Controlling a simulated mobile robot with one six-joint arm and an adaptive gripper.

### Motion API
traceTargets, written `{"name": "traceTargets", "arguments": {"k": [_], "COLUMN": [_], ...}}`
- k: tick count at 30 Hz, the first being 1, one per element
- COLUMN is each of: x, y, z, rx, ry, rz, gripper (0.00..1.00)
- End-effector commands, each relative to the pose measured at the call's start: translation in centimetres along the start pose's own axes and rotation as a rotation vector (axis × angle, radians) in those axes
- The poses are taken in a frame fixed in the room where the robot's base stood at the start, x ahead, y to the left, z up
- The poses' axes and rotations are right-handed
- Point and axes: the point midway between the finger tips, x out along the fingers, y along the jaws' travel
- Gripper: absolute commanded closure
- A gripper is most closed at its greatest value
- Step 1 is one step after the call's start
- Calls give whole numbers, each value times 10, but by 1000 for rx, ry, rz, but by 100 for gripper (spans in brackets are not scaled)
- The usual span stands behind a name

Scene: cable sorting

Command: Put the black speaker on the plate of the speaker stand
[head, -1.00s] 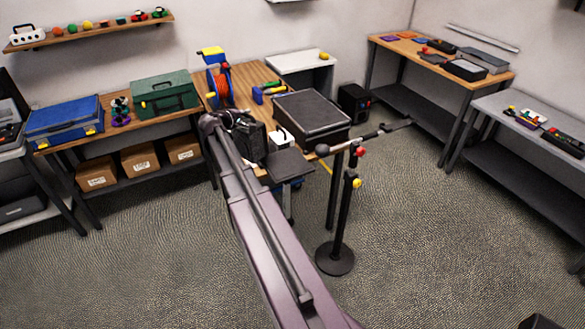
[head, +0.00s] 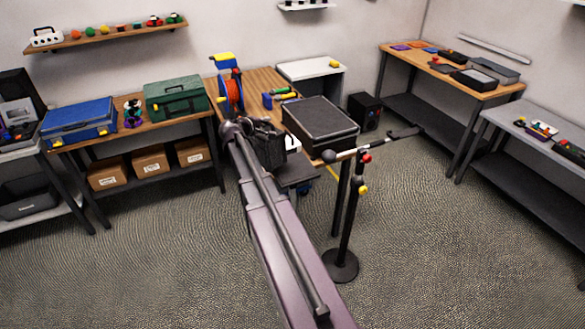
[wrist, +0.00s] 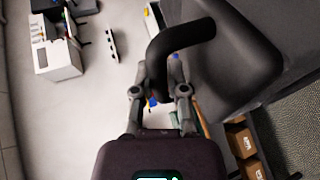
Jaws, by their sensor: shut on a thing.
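A black speaker (head: 271,153) hangs from my gripper (head: 257,124) in the head view. In the wrist view my gripper (wrist: 160,95) is shut on a dark curved handle, and the large dark speaker body (wrist: 240,55) fills the upper right. The stand's dark flat plate (head: 300,175) is just right of and below the speaker in the head view. The two overlap in the picture at the plate's left edge. I cannot tell whether they touch. My arm hides most of the stand's post.
A microphone stand (head: 342,264) with a boom arm rises close to the plate's right. A large black case (head: 320,120) lies on the wooden desk behind. A cable reel (head: 231,95) stands at the desk's back left. Open floor (head: 430,235) spreads to the right.

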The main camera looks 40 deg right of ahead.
Motion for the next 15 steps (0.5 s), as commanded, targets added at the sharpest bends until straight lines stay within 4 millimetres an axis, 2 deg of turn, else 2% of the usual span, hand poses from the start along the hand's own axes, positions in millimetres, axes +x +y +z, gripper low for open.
{"name": "traceTargets", "arguments": {"k": [8,15], "x": [-15,-48], "y": [-1,-6], "z": [12,41], "rx": [16,67], "ry": [-27,-100], "rz": [2,4], "gripper": [100,100]}}
